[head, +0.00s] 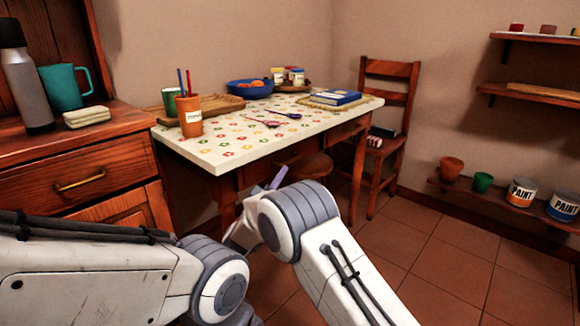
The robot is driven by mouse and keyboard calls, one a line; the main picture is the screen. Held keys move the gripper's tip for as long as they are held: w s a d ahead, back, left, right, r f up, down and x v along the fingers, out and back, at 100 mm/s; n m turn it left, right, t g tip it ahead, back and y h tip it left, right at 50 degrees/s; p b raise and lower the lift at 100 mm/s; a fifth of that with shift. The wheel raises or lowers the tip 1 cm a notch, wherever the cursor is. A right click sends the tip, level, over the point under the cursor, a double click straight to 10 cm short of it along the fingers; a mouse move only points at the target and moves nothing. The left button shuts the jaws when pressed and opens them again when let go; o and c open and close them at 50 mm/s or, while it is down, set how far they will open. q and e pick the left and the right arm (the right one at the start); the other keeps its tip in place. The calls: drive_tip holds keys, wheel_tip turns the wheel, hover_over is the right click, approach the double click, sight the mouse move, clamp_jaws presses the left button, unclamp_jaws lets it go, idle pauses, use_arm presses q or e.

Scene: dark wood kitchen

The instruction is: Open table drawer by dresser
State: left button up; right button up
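The table (225,150) has a white top with a flower pattern and stands right of the dresser (115,168). Its wooden front lies in shadow under the top's edge, and my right arm covers part of the area below. I cannot clearly make out the drawer front or a handle on the side by the dresser. My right gripper (268,187) shows only as a small grey-purple part below the table edge, mostly behind my own arm. I cannot tell whether it is open or touches the table. My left arm comes in at lower left; its gripper is out of sight.
A stool (311,166) is partly under the table and a chair (391,100) stands behind its right end. A terracotta pot (189,116) with pencils stands near the tabletop's left edge. The tiled floor (445,255) at right is clear.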

sight(289, 162)
drive_tip(key=b+x, duration=0.2)
drive_tip(key=x, duration=0.4)
drive_tip(key=shift+f, duration=0.1)
drive_tip(key=shift+x, duration=0.8)
clamp_jaws()
drive_tip(key=shift+a, duration=0.1)
idle(0.4)
